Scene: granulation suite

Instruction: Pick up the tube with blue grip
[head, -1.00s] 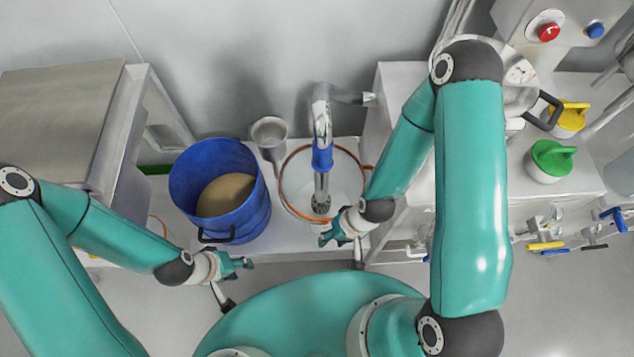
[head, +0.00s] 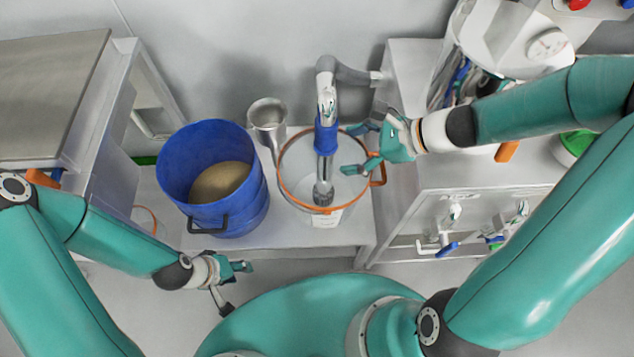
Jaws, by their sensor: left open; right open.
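The tube with blue grip (head: 326,135) stands upright over a clear, orange-rimmed round container (head: 296,205). Its metal upper part bends to a grey hose at the wall, and its perforated metal end reaches down into the container. My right gripper (head: 347,150) is open just to the right of the blue grip, with its fingers pointing left towards it. Whether a finger touches the grip I cannot tell. My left gripper (head: 246,267) is open and empty, low in front of the blue drum.
A blue drum (head: 180,190) with tan powder (head: 220,182) stands left of the container. A metal scoop or funnel (head: 267,115) stands between them. A white cabinet (head: 400,190) borders the right side. A steel-topped unit (head: 50,95) is at the left.

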